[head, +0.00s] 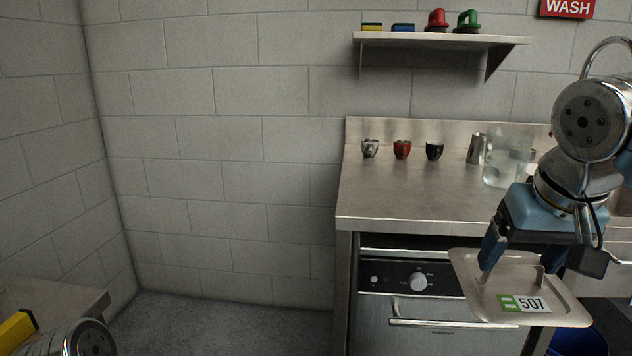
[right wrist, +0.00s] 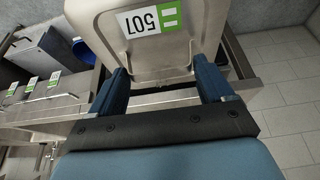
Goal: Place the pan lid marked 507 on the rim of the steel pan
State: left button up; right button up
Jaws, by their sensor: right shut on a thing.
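The pan lid marked 507 (head: 485,296) is a flat pale metal plate with rounded corners and a green-and-white label. My right gripper (head: 520,266) is shut on it, one finger at each side of its raised handle part. The lid hangs in the air in front of the dark-panelled appliance, tilted toward the camera. In the right wrist view the lid (right wrist: 150,60) lies beyond the fingers of the gripper (right wrist: 163,82). I cannot make out the steel pan in either view. My left gripper is out of view; only a piece of my left arm shows at bottom left.
A steel counter (head: 400,195) holds several small cups, a metal jug (head: 476,149) and a clear pitcher (head: 502,168). A wall shelf (head: 430,38) is above. A blue bin (head: 578,342) stands at lower right. Green-labelled items (right wrist: 54,79) show at left in the wrist view.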

jog(key=w+a+f+n, duration=0.1)
jog(key=w+a+f, duration=0.2)
jog(key=f, duration=0.9)
jog(key=w+a+f+n, duration=0.1)
jog(key=w+a+f, duration=0.2)
jog(key=f, duration=0.9)
jog(key=w+a+f+y, duration=0.1)
jog(key=w+a+f, duration=0.3)
jog(key=f, duration=0.8)
jog(key=shift+w+f+n, duration=0.35)
jog(key=shift+w+n, duration=0.05)
jog(key=shift+w, duration=0.35)
jog(key=shift+w+x, duration=0.25)
jog(key=shift+x, duration=2.05)
jog(key=shift+r, duration=0.1)
